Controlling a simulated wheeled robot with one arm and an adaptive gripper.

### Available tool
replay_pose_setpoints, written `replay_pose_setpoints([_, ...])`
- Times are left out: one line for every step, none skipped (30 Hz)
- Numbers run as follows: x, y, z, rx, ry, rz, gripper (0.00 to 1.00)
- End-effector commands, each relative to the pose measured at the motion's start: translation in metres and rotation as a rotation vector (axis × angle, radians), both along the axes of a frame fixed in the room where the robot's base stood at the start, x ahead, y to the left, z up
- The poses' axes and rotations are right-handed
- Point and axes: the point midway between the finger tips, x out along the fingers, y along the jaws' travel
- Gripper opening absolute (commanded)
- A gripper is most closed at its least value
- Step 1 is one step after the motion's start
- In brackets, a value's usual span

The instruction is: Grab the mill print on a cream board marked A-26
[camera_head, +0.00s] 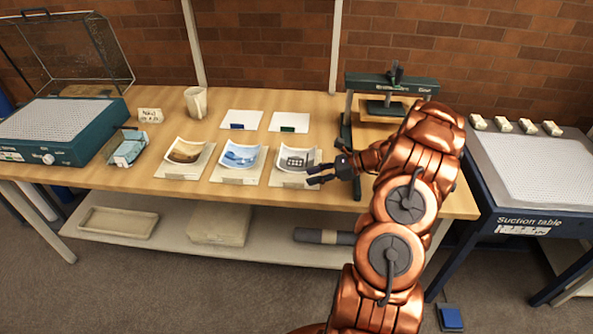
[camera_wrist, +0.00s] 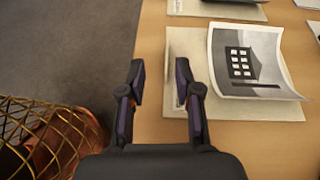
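The mill print (camera_head: 296,160), a curled grey sheet with a dark many-windowed building, lies on a cream board (camera_head: 283,181) at the right end of a row of three prints. In the wrist view the print (camera_wrist: 243,65) arches up from its board (camera_wrist: 215,108). The board's marking cannot be read. My gripper (camera_head: 318,174) is at the right side of this board. In the wrist view my gripper (camera_wrist: 160,82) is open and empty, its fingers spread to either side of the board's edge. I cannot tell its height over the table.
A blue print (camera_head: 240,156) and a brown print (camera_head: 187,150) lie on boards to the left. A green press (camera_head: 390,83) rises close at the right. Bare table (camera_head: 160,105) shows around the boards.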

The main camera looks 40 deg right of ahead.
Motion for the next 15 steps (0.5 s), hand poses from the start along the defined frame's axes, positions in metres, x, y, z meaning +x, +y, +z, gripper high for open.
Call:
replay_pose_setpoints([-0.002,-0.008,-0.008,0.015,0.006,-0.025,0.33])
replay_pose_setpoints([-0.002,-0.012,-0.010,0.022,0.007,-0.037,0.33])
replay_pose_setpoints([-0.002,-0.016,-0.013,0.027,0.008,-0.049,0.33])
replay_pose_setpoints([-0.002,-0.018,-0.014,0.030,0.009,-0.055,0.33])
replay_pose_setpoints([-0.002,-0.019,-0.015,0.034,0.010,-0.060,0.33])
replay_pose_setpoints([-0.001,-0.019,-0.016,0.037,0.011,-0.064,0.33])
replay_pose_setpoints([0.000,-0.018,-0.017,0.038,0.010,-0.065,0.33])
replay_pose_setpoints([0.001,-0.017,-0.017,0.038,0.011,-0.067,0.33])
replay_pose_setpoints([0.003,-0.014,-0.018,0.040,0.011,-0.067,0.33])
replay_pose_setpoints([0.005,-0.012,-0.019,0.039,0.010,-0.066,0.33])
replay_pose_setpoints([0.007,-0.010,-0.020,0.038,0.010,-0.065,0.33])
replay_pose_setpoints([0.009,-0.007,-0.022,0.037,0.011,-0.065,0.33])
replay_pose_setpoints([0.011,-0.005,-0.023,0.037,0.011,-0.066,0.33])
replay_pose_setpoints([0.012,-0.003,-0.023,0.036,0.011,-0.066,0.33])
replay_pose_setpoints([0.014,-0.001,-0.024,0.036,0.012,-0.067,0.33])
